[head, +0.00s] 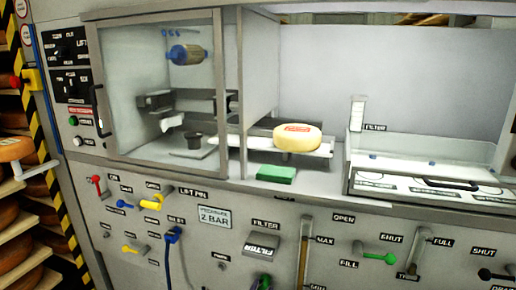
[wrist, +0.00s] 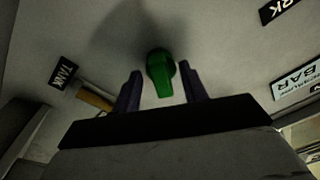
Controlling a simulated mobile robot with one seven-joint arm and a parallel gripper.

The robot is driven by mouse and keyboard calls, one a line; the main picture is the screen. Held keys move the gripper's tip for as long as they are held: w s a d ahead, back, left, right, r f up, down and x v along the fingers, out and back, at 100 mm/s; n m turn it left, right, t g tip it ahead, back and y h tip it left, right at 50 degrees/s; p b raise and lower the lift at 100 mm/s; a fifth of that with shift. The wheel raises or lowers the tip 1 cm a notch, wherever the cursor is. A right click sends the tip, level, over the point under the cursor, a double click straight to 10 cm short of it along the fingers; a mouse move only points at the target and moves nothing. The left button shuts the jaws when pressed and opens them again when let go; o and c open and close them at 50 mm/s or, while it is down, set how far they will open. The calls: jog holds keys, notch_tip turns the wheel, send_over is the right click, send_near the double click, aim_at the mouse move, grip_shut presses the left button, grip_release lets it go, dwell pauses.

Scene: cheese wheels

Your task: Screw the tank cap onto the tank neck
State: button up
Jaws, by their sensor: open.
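In the wrist view, my gripper (wrist: 160,88) is open, with its two dark fingers spread apart. A green rounded piece (wrist: 160,72) shows between the fingers, with a gap on each side, in front of a grey panel. I cannot tell from its shape whether it is the tank cap or another fitting. A TANK label (wrist: 64,72) is on the panel to its left. No tank neck can be made out for certain.
The grey machine front carries several levers, including a green one (head: 377,258) and a red one (head: 97,184). A cheese wheel (head: 298,137) and a green block (head: 276,174) are on the machine. A yellowish bar (wrist: 95,97) is left of my gripper.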

jog(key=v, duration=1.3)
jog(key=shift+s+a+p, duration=0.15)
jog(key=shift+s+p, duration=0.2)
jog(key=shift+p, duration=0.05)
jog(key=shift+c, duration=0.3)
